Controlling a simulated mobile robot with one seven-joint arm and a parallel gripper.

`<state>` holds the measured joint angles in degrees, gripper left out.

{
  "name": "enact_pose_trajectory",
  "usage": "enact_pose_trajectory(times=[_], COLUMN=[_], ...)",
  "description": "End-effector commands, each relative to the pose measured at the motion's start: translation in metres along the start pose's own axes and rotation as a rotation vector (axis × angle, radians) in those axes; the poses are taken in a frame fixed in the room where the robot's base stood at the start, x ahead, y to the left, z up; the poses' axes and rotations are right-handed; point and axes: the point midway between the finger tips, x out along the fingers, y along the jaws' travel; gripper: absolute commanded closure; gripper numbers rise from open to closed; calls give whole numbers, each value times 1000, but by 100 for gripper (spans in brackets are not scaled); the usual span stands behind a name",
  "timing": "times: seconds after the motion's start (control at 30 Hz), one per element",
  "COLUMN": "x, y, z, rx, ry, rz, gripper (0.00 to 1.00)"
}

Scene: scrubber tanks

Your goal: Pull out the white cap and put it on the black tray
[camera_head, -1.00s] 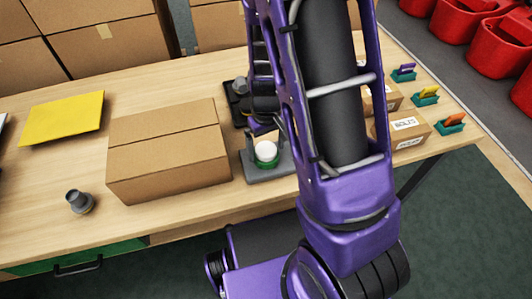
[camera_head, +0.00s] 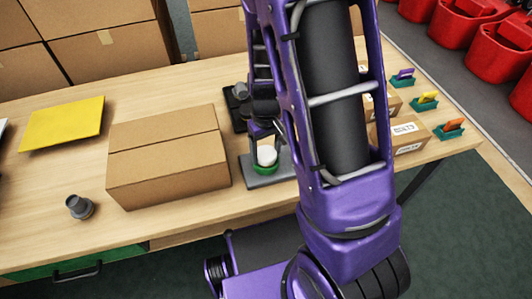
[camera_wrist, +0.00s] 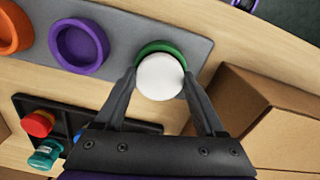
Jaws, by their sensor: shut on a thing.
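The white cap (camera_wrist: 160,76) is round and sits between my two fingertips in the wrist view. It also shows in the head view (camera_head: 267,155). The green ring (camera_wrist: 160,47) on the grey plate (camera_wrist: 120,45) shows behind the cap's far edge. Whether the cap is still seated in the ring or slightly raised, I cannot tell. My gripper (camera_wrist: 160,80) is shut on the cap. The black tray (camera_wrist: 30,105) lies to the lower left in the wrist view, with a red cap (camera_wrist: 37,123) and a teal cap (camera_wrist: 45,153) on it. My arm hides part of the head view.
A purple ring (camera_wrist: 78,45) and an orange ring (camera_wrist: 8,30) stand on the grey plate. A cardboard box (camera_head: 165,160) stands close beside the plate. A grey fitting (camera_head: 78,205) and a yellow sheet (camera_head: 61,122) lie on the wooden table at left.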

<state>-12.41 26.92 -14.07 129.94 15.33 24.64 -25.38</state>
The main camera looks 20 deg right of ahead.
Motion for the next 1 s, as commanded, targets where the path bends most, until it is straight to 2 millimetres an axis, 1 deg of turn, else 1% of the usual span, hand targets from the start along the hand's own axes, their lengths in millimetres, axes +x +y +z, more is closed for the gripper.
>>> enact_pose_trajectory(times=[0.03,0.2,0.3,0.4,0.5,0.6,1.0], x=[-11,-47,-66,-80,-90,-95,-101], y=[0,0,0,0,0,0,0], z=[-1,-1,-1,-1,0,0,0], rx=[-1,-2,-1,-1,-1,-1,-1], ry=[5,7,5,4,2,1,1], rz=[0,1,0,0,0,0,0], gripper=[99,99,99,99,99,99,99])
